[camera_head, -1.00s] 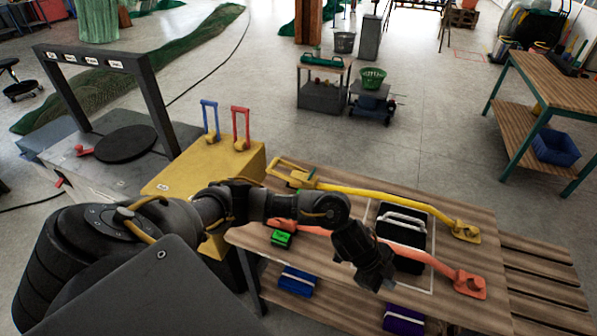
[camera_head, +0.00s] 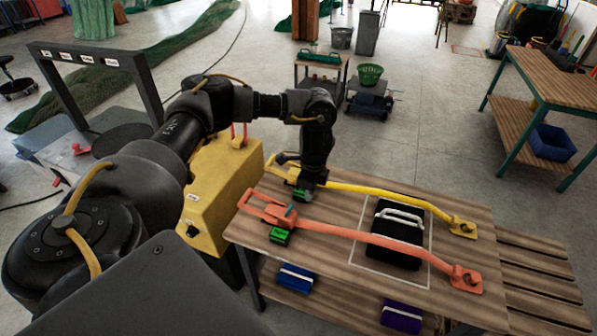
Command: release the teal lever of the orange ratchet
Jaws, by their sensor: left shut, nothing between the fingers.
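The orange ratchet (camera_head: 268,211) lies at the left end of the orange strap (camera_head: 370,239) on the wooden table. A small teal piece, apparently its lever (camera_head: 290,211), shows on its right side; its exact position is too small to tell. A green block (camera_head: 280,236) sits just in front of the ratchet. My left gripper (camera_head: 304,191) points down, shut and empty, over the yellow strap's left end, behind and to the right of the orange ratchet. It partly hides the yellow ratchet (camera_head: 283,160). My right gripper is not in view.
The yellow strap (camera_head: 390,196) runs behind the orange one. A black case (camera_head: 397,250) with a pale handle lies under the straps inside a white outline. A yellow box (camera_head: 212,190) with upright handles stands left of the table. Blue (camera_head: 297,279) and purple (camera_head: 402,316) cases are on the lower shelf.

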